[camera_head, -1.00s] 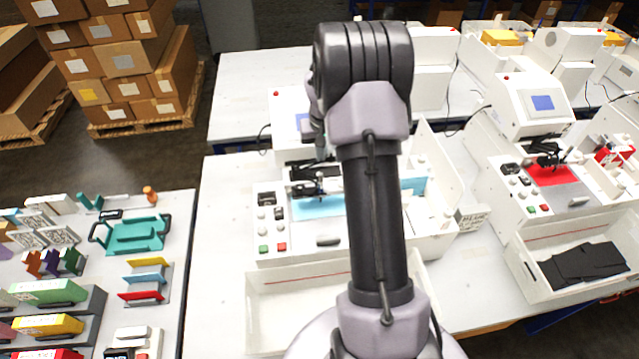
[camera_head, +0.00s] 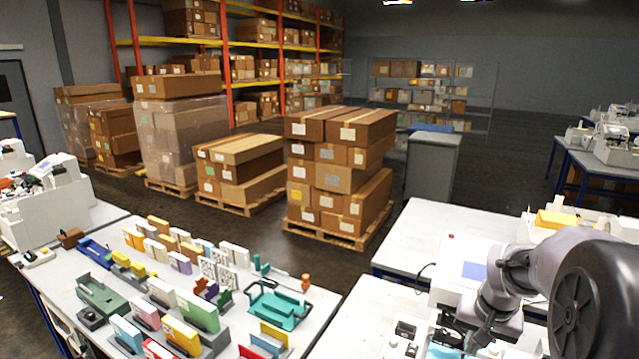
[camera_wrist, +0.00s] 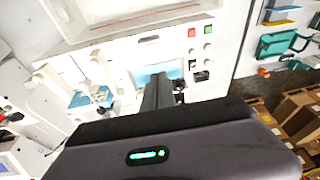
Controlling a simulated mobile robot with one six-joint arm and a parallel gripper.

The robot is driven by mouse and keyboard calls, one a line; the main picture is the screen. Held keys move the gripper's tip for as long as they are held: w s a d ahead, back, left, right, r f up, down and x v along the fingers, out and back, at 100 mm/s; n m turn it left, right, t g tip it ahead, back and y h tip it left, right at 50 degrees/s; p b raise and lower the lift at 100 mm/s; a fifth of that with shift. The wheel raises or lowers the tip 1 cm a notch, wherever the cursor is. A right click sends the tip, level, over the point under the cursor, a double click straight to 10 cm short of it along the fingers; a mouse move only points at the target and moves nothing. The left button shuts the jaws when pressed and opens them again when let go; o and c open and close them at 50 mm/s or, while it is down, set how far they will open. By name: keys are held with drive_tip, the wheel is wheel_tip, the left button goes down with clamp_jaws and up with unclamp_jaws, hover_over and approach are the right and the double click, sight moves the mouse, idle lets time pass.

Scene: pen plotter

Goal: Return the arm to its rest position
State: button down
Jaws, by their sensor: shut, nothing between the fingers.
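My arm shows at the lower right of the head view, bent above a white pen plotter (camera_head: 452,290). My gripper (camera_wrist: 158,88) shows in the wrist view, with its dark fingers together and nothing between them. It hangs over the plotter, which the wrist view also shows (camera_wrist: 215,85). A light blue sheet (camera_wrist: 143,73) lies on the plotter bed beyond the fingers, partly hidden by them. Red and green buttons (camera_wrist: 207,29) are on the plotter's panel. In the head view the arm hides much of the machine.
A table (camera_head: 318,322) at lower left carries colored holders, small boxes and a teal tray (camera_head: 277,308). Stacked cartons (camera_head: 335,180) on a pallet stand behind it. A grey cabinet (camera_head: 432,165) stands right of them. Bare tabletop (camera_head: 410,235) lies left of the rear machines.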

drive_tip(key=s+a+f+n+t+y+b, duration=0.1)
drive_tip(key=s+a+f+b, duration=0.1)
drive_tip(key=s+a+b, duration=0.5)
drive_tip(key=s+a+f+t+b, duration=0.1)
drive_tip(key=s+a+b, duration=0.45)
drive_tip(key=a, duration=0.35)
drive_tip(key=s+a+f+y+b, duration=0.1)
drive_tip(key=s+a+f+b, duration=0.2)
drive_tip(key=s, duration=0.3)
drive_tip(key=s+a+f+t+y+b, duration=0.1)
drive_tip(key=s+a+f+b, duration=0.3)
drive_tip(key=s+a, duration=0.1)
drive_tip(key=shift+s+a+f+n, duration=0.15)
drive_tip(key=shift+s+f+n, duration=0.15)
drive_tip(key=shift+s, duration=0.15)
